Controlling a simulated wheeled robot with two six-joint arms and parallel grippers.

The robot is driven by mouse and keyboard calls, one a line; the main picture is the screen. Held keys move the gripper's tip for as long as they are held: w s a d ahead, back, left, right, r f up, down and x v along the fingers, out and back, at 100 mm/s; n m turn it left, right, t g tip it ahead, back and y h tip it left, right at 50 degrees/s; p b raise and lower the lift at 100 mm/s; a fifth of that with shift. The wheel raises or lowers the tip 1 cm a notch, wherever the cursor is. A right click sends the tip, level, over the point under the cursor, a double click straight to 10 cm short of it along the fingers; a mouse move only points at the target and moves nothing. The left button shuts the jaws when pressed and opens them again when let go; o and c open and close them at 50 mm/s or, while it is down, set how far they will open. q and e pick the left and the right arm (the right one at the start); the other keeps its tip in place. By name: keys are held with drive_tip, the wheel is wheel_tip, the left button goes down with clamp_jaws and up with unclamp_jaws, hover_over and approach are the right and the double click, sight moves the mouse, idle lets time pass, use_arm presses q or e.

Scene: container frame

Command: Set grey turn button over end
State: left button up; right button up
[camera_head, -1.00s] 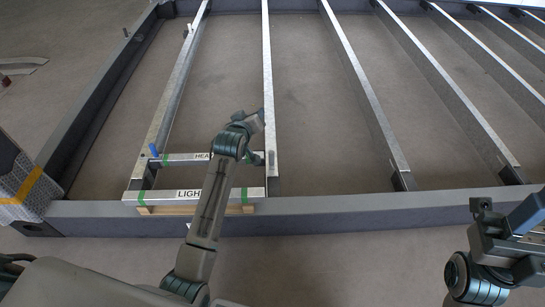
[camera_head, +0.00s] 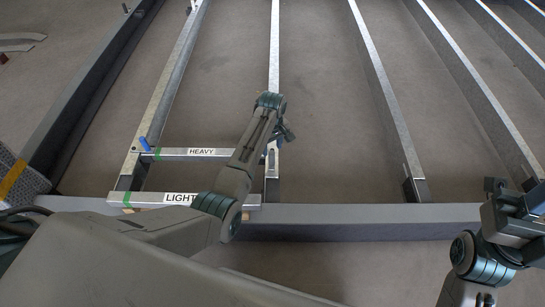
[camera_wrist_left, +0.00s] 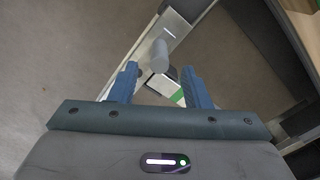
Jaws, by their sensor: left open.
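The grey turn button (camera_wrist_left: 159,56) shows in the left wrist view as a short grey peg standing on a metal rail (camera_wrist_left: 175,35). My left gripper (camera_wrist_left: 159,70) is open, with one blue finger on each side of the line to the peg. The peg appears just beyond the fingertips; I cannot tell whether they touch. In the head view my left gripper (camera_head: 282,136) is beside the second rail, above the right ends of the labelled bars. My own arm partly hides that spot.
A bar labelled HEAVY (camera_head: 180,154) and one labelled LIGHT (camera_head: 150,199) cross between the two left rails. A blue peg (camera_head: 144,143) stands at the left end of the HEAVY bar. Further rails run to the right, with open floor between them.

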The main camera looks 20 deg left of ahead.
sight(272, 153)
use_arm(q)
wheel_tip(272, 153, down, 6)
drive_tip(key=shift+b, duration=1.15)
clamp_jaws()
